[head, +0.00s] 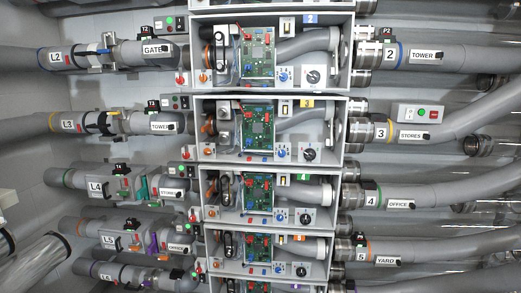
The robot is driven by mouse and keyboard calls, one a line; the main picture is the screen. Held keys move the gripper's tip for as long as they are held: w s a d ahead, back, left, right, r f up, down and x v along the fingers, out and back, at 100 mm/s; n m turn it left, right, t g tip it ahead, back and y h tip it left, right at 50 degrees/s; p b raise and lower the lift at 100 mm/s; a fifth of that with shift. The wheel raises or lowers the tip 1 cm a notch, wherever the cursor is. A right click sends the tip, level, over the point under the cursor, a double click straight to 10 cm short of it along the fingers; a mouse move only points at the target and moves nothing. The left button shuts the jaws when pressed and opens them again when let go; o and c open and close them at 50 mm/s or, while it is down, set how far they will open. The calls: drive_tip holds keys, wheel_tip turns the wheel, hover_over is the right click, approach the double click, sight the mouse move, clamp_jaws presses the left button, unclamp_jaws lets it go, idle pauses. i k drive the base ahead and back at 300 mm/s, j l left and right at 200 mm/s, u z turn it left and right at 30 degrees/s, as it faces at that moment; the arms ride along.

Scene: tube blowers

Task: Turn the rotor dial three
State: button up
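The box in the row labelled 3 (341,128) is the second full open box from the top, with a yellow tag on it. At its lower right is a black round dial (309,155) on a light plate. A smaller blue dial (281,153) sits left of it. Which of the two is the rotor dial I cannot tell, and their pointer positions are too small to read. A green circuit board (257,128) stands left of the dials. My gripper is not in view.
Similar boxes with the same dials stand above, at row 2 (350,60), and below, at row 4 (338,190). Grey pipes (470,113) run out to both sides. A switch box with green and red buttons (418,113) is right of row 3.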

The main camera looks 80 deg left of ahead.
sight(309, 154)
drive_tip(key=u, duration=1.3)
drive_tip(key=j+u, duration=0.1)
drive_tip(key=u, duration=0.15)
drive_tip(key=j+u, duration=0.25)
drive_tip(key=k+l, duration=0.05)
drive_tip(key=l, duration=0.05)
